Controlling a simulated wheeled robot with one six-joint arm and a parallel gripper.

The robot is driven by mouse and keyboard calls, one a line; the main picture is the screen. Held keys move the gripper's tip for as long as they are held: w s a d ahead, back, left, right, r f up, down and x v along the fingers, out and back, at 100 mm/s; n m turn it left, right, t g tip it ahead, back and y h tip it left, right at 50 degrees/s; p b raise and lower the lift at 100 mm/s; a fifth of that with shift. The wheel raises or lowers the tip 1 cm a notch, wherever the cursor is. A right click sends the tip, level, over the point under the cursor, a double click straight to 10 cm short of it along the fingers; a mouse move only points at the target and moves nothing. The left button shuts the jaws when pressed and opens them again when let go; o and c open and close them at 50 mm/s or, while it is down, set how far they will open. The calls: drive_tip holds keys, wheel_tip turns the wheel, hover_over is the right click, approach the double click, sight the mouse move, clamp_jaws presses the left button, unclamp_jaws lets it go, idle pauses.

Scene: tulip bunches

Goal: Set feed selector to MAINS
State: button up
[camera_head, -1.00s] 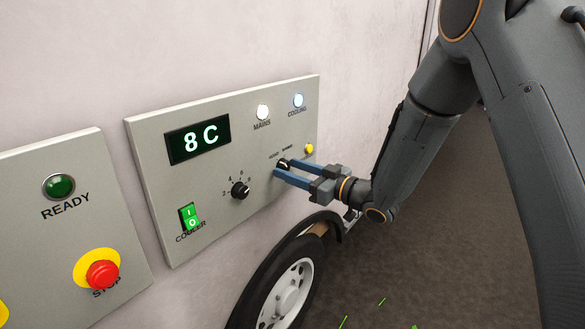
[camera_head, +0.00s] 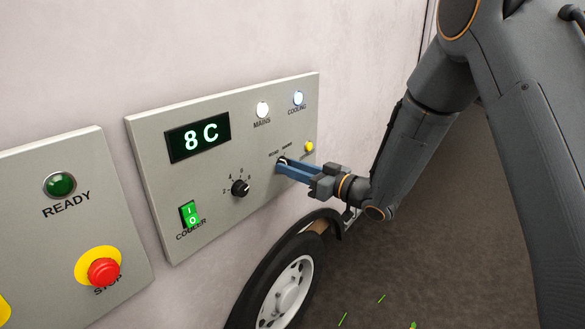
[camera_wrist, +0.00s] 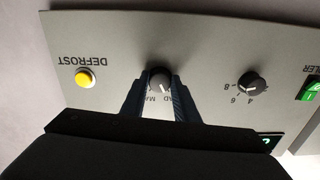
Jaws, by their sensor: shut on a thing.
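The feed selector is a small dark knob (camera_wrist: 159,79) on the grey panel (camera_head: 158,212), with two labels beside it. In the wrist view my blue fingers partly cover the labels, and the picture is upside down. My gripper (camera_head: 281,166) reaches in from the right and is shut on the knob, one finger on each side. In the wrist view my gripper (camera_wrist: 160,92) also shows with the knob between its fingertips. The knob's pointer mark is too small to read surely. The MAINS lamp (camera_head: 262,110) above is lit white.
The COOLING lamp (camera_head: 298,98) is lit. A display (camera_head: 198,138) reads 8 C. A numbered dial (camera_head: 240,188), a green COOLER switch (camera_head: 189,214) and a yellow DEFROST button (camera_wrist: 85,78) sit near the knob. A red STOP button (camera_head: 103,271) is lower left; a wheel (camera_head: 287,292) is below.

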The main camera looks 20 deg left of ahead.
drive_tip(key=m+p, duration=0.3)
drive_tip(key=m, duration=0.9)
drive_tip(key=shift+s, duration=0.1)
drive_tip(key=shift+m, duration=0.4)
drive_tip(key=o, duration=1.1)
drive_tip(key=shift+c, duration=0.2)
drive_tip(key=b+v, duration=0.2)
drive_tip(key=v, duration=0.5)
drive_tip(key=shift+s+d, duration=0.2)
drive_tip(key=shift+d, duration=0.1)
